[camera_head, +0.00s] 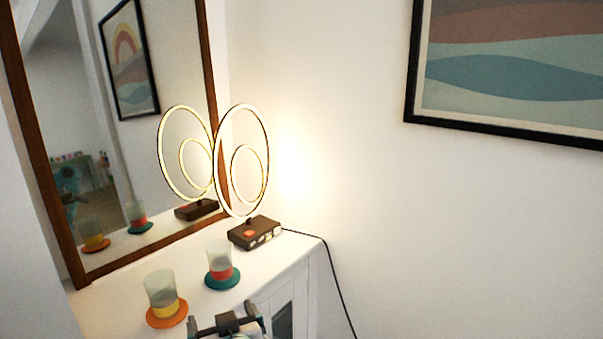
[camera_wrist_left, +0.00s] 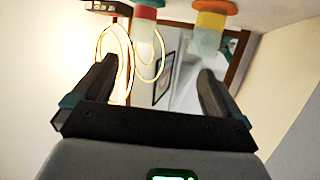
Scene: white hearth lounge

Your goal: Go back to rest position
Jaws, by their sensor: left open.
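My left gripper (camera_head: 228,322) is at the bottom of the head view, by the cabinet's front edge. Its jaws are open and empty; the left wrist view shows the two dark fingers (camera_wrist_left: 158,66) spread apart with nothing between them. A glass with a yellow band (camera_head: 162,291) stands upright on an orange coaster (camera_head: 167,319). A glass with a red band (camera_head: 219,262) stands on a teal coaster (camera_head: 222,283). Both are beyond the gripper and apart from it in the head view. The left wrist view shows the scene upside down. My right gripper is not in view.
A lit ring lamp (camera_head: 267,147) on a brown base (camera_head: 254,233) stands at the back of the white cabinet top (camera_head: 285,258). Its cord (camera_head: 333,283) hangs down the right side. A wood-framed mirror (camera_head: 218,90) stands behind. A framed picture (camera_head: 520,65) hangs on the right wall.

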